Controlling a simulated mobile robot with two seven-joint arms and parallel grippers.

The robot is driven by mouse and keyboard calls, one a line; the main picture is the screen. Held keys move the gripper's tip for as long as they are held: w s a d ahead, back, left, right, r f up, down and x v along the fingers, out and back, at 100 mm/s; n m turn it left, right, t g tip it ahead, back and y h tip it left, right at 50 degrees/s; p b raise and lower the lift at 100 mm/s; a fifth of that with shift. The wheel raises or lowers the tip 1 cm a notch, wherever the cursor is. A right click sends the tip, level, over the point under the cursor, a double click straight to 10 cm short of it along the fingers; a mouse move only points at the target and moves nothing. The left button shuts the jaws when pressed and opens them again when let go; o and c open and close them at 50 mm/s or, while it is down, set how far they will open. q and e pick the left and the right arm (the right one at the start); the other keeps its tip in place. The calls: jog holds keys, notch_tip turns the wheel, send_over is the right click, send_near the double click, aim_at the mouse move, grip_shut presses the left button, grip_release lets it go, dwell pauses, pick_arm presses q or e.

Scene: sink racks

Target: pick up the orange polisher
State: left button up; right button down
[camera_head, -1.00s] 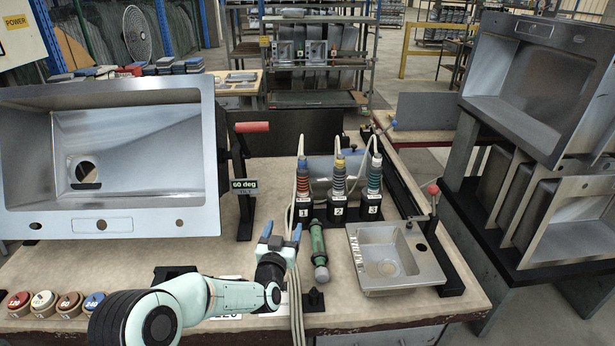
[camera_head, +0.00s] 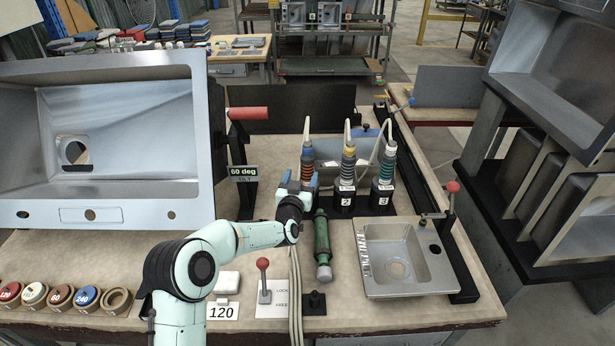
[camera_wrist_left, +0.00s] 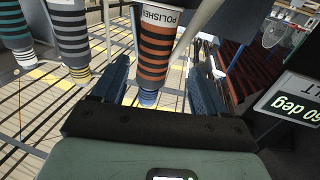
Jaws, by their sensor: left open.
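The orange polisher (camera_head: 308,160) stands upright in the left slot of a black holder, with orange and black stripes and a cable at its top. My left gripper (camera_head: 299,181) is at the polisher and hides its lower part in the head view. In the left wrist view the polisher (camera_wrist_left: 158,48) sits between the two blue fingers of the open gripper (camera_wrist_left: 158,85). Gaps show on both sides, so the fingers look apart from it. My right gripper is not in view.
A green tool (camera_head: 322,243) lies in front of the holder. The 60 deg lever stand (camera_head: 243,173) is close on the left. A small sink (camera_head: 400,262) lies right.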

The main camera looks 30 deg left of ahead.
aim_at(306, 171)
pick_arm(q)
jog(key=x, duration=0.3)
jog(key=p+x, duration=0.1)
jog(key=shift+w+d+f, duration=0.2)
jog(key=shift+w+d, duration=0.1)
jog(key=shift+w, duration=0.2)
jog(key=shift+w+a, duration=0.2)
jog(key=shift+w, duration=0.35)
jog(key=c, duration=1.3)
jog(key=shift+r, duration=0.2)
grip_shut()
